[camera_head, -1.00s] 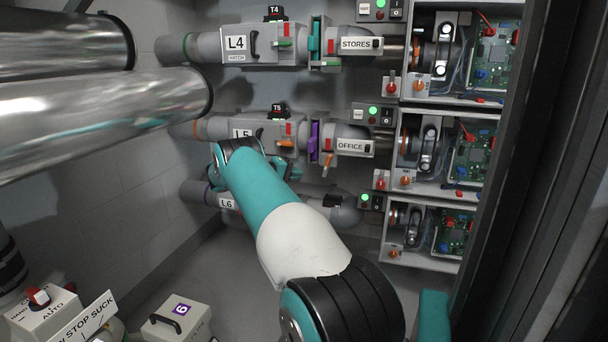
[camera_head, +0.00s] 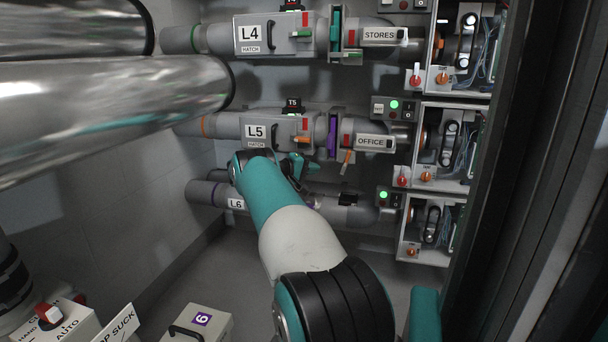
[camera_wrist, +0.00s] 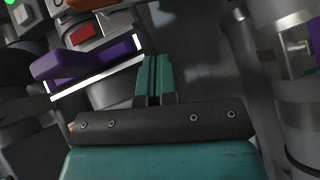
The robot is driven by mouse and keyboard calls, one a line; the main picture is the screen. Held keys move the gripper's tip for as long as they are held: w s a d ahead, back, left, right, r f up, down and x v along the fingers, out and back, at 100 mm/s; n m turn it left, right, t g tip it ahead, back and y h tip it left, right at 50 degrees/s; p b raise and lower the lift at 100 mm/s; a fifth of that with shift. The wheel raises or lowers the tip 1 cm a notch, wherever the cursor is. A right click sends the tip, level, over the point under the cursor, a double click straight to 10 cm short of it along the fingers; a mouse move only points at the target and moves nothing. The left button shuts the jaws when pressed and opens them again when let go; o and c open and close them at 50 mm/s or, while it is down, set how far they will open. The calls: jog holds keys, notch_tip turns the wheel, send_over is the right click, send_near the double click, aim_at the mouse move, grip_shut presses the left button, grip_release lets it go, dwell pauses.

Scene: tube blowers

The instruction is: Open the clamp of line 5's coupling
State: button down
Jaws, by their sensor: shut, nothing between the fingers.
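Line 5 (camera_head: 257,131) is the middle grey pipe, marked L5. I cannot tell which lever is the clamp's. My gripper (camera_head: 305,167) is just below line 5, left of the purple band. In the wrist view its teal fingers (camera_wrist: 154,80) are shut together and empty. The purple part (camera_wrist: 88,66) with a white edge lies just left of the fingertips; contact is not visible.
Line 4 (camera_head: 278,36) runs above and line 6 (camera_head: 237,204) below, close to my arm. Large shiny ducts (camera_head: 110,105) fill the upper left. Open electrical boxes (camera_head: 445,150) stand at the right. A box marked 6 (camera_head: 200,325) is at the bottom left.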

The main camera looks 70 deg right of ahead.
aim_at(345, 163)
jog(key=s+d+f+b, duration=0.1)
jog(key=s+d+b, duration=0.1)
jog(key=s, duration=0.4)
jog(key=shift+d+f, duration=0.25)
jog(key=shift+d, duration=0.25)
jog(key=shift+s+f+p, duration=0.6)
jog(key=shift+s+p, duration=0.2)
jog(key=shift+s, duration=0.05)
